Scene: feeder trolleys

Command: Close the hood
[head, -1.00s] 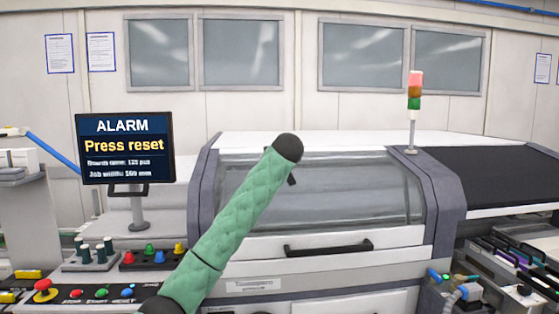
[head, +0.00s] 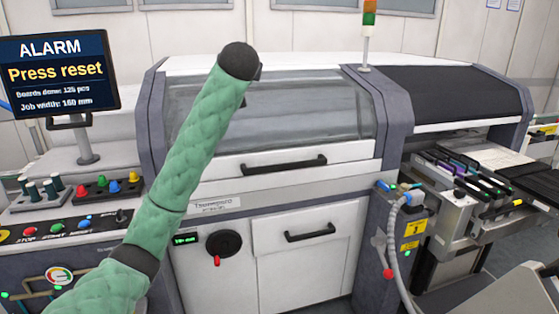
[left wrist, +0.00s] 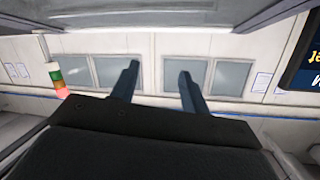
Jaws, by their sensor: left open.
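The hood (head: 300,105) is the slanted, see-through cover on the machine's front. It looks lowered, with no clear gap along its lower edge in the head view. Its black bar handle (head: 283,165) is on the white band below the glass. My green-sleeved left arm crosses in front of the hood's left part, its dark end level with the hood's top edge. The fingers are not clearly seen in the head view. In the left wrist view my left gripper (left wrist: 158,72) has its two fingers apart, with nothing between them. My right gripper is not in view.
An alarm monitor (head: 62,75) reads "Press reset". Below it are a knob panel (head: 80,192) and buttons. A signal tower (head: 368,30) stands behind the hood's right end. A feeder bank (head: 470,175) stands at right, beside a grey cable. A lower door (head: 310,232) has another handle.

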